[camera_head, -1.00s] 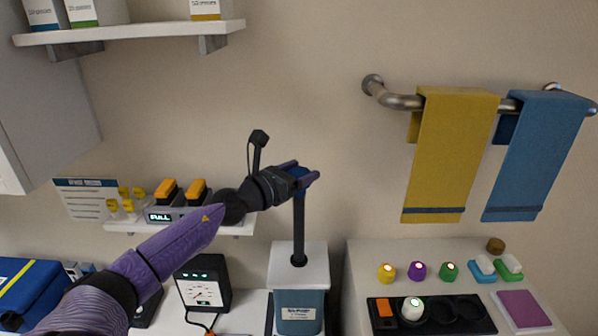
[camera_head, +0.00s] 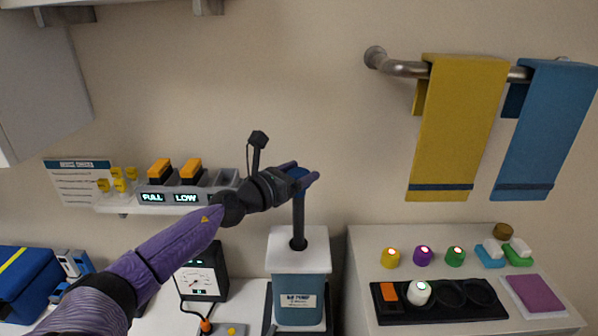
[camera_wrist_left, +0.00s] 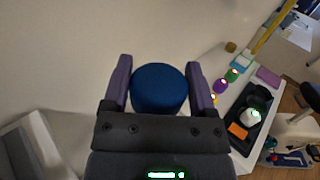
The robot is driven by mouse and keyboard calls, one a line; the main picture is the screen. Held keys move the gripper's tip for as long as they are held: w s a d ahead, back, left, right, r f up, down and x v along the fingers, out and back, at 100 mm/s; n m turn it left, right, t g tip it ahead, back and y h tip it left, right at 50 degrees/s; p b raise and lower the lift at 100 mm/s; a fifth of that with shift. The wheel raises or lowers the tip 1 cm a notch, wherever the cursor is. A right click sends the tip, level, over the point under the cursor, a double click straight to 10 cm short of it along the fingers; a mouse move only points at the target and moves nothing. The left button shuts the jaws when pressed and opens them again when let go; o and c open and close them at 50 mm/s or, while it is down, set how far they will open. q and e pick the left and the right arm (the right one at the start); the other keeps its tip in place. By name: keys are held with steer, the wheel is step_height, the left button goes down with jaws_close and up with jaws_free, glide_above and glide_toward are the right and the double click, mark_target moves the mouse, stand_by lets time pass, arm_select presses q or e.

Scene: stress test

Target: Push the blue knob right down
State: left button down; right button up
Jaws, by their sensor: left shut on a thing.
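The blue knob (camera_head: 300,173) is a round cap on top of a dark upright rod (camera_head: 298,215). The rod stands out of the white lid of a blue-grey box (camera_head: 299,290), with a length of it showing above the lid. My left gripper (camera_head: 301,175) is shut on the knob, well above the lid. In the left wrist view the knob (camera_wrist_left: 160,88) sits between the two purple fingers of the gripper (camera_wrist_left: 159,80). My right gripper is in neither view now.
A gauge (camera_head: 203,275) stands left of the box. To the right, a white counter (camera_head: 370,250) holds coloured buttons and a black tray (camera_head: 440,322). Towels (camera_head: 460,130) hang above it.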

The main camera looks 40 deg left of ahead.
mark_target(298, 243)
arm_select(q)
step_height(298, 243, down, 14)
steer(key=b, duration=1.2)
steer(key=shift+f, duration=0.2)
steer(key=shift+c, duration=1.1)
jaws_free()
steer(key=shift+o, duration=1.1)
steer(key=shift+s, duration=0.1)
steer(key=s, duration=0.6)
steer(key=s+a, duration=0.1)
steer(key=s, duration=0.3)
steer(key=shift+w, duration=0.1)
